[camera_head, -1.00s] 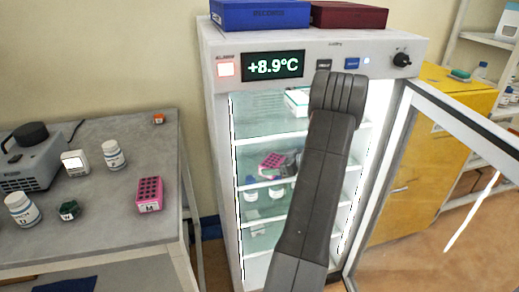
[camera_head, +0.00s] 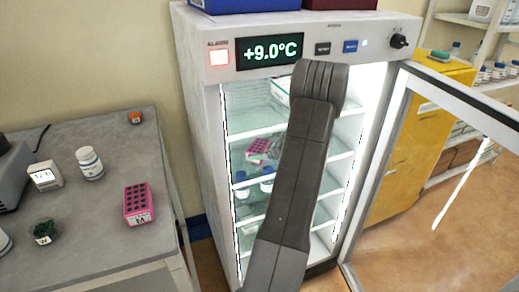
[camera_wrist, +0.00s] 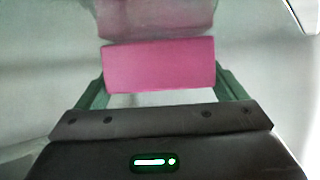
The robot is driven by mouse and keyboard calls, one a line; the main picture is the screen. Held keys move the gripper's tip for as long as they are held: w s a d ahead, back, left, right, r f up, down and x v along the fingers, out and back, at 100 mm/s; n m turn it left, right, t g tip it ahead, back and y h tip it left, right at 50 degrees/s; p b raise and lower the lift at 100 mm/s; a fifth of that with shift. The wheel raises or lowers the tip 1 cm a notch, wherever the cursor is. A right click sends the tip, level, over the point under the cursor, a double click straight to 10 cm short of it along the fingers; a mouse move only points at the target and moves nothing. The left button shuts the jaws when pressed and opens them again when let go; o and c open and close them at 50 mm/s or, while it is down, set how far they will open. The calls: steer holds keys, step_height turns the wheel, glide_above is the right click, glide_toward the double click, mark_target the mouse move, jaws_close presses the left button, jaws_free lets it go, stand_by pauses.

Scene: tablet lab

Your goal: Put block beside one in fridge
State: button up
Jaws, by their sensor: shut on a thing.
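My gripper (camera_wrist: 162,92) is shut on a pink block (camera_wrist: 160,65), with a green finger at each side of it in the wrist view. Another pink thing (camera_wrist: 155,18), blurred, shows just beyond the held block; I cannot tell whether they touch. The fridge (camera_head: 205,100) stands with its glass door open to the right. A pink block with dark holes (camera_head: 258,149) shows inside at a middle shelf; I cannot tell whether it is the held one. My arm hides much of the fridge inside, and the gripper is hidden in the head view.
Bottles (camera_head: 267,183) stand inside below the pink block, and a white box (camera_head: 281,91) is on the upper shelf. The open door (camera_head: 445,165) is at right. The bench (camera_head: 95,250) at left holds a pink block marked M (camera_head: 138,204), a bottle (camera_head: 89,163) and other small items.

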steer(key=o, duration=0.8)
steer(key=shift+f, duration=0.15)
steer(key=shift+o, duration=0.2)
steer(key=shift+r, duration=0.25)
steer(key=v, duration=1.2)
steer(key=shift+p, duration=0.3)
